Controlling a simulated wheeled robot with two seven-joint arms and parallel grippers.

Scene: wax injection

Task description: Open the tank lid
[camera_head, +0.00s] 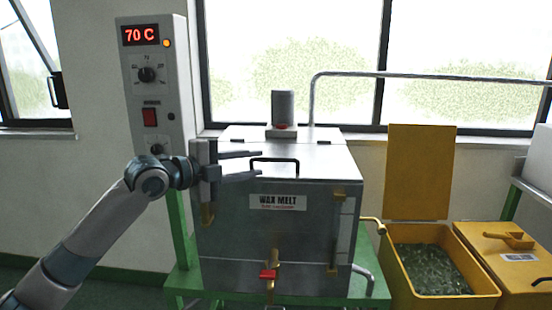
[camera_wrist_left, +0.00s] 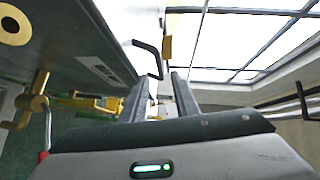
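The grey metal tank (camera_head: 270,235) with a WAX MELT label stands in the middle of the head view. Its lid (camera_head: 325,160) lies flat and shut on top, with a black bar handle (camera_head: 275,161) near the front edge. My left gripper (camera_head: 261,164) comes in from the left, open, its two fingertips near the handle's left end. In the left wrist view, the handle (camera_wrist_left: 148,46) lies just ahead of the open fingertips (camera_wrist_left: 160,75), its near end between them in the picture. I cannot tell whether they touch. My right gripper is not in view.
A control panel (camera_head: 155,95) reading 70 C stands behind my left arm. A grey cylinder (camera_head: 283,107) rises at the back of the tank top. A metal rail (camera_head: 420,75) runs behind. A yellow bin (camera_head: 440,290) with green pieces stands at the right. A red-handled tap (camera_head: 268,275) is at the front.

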